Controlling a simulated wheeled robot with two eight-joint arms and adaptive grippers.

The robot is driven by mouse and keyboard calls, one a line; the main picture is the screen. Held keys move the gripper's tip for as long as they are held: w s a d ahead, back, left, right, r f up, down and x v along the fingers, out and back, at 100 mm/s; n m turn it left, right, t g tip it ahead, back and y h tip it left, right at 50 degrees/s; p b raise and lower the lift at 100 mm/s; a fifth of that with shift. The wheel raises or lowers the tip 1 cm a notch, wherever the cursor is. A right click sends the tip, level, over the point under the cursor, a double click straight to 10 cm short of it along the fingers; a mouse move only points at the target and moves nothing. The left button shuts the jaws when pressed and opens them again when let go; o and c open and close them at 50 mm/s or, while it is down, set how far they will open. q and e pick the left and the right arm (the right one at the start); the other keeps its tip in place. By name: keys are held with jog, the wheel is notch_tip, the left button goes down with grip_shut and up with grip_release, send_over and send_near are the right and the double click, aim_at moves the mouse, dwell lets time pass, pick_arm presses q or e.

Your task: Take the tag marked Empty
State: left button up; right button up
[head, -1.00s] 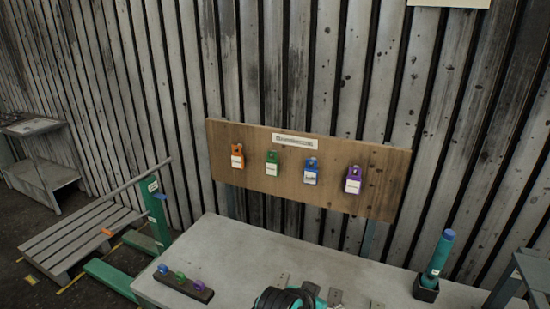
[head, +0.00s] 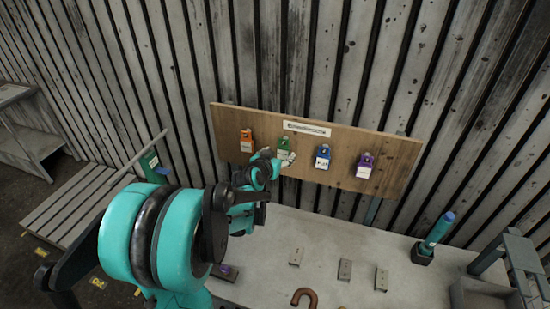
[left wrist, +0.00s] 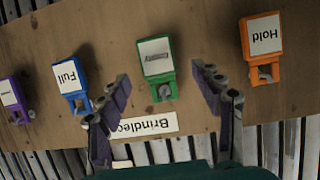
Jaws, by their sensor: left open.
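A wooden board (head: 225,125) on the wall carries a row of hanging tags. The green tag (head: 284,148) is second from the left in the head view and partly covered by my gripper. In the left wrist view the green tag (left wrist: 157,72) appears upside down; its small label seems to read Empty. My left gripper (head: 287,160) is open in front of it. In the left wrist view its fingers (left wrist: 162,82) stand either side of the green tag, with no visible grip. The orange tag (left wrist: 262,48) reads Hold and the blue tag (left wrist: 70,78) reads Full. My right gripper is not in view.
A purple tag (head: 365,167) hangs at the right; its label is unclear. A teal cylinder (head: 439,230) stands in a black holder at the right.

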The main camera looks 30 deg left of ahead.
pick_arm(q)
jog(key=shift+x, duration=1.45)
jog(key=shift+d, duration=0.1)
jog(key=c, duration=1.2)
jog(key=shift+c, duration=0.2)
jog(key=shift+r, duration=0.1)
jog(key=shift+r+p, duration=0.35)
jog(key=shift+r, duration=0.2)
jog(key=shift+s+d, duration=0.25)
jog(key=shift+s, duration=0.7)
jog(key=shift+s+d, duration=0.2)
jog(key=shift+s, duration=0.8)
jog(key=shift+s+d, duration=0.25)
jog(key=shift+s, duration=0.7)
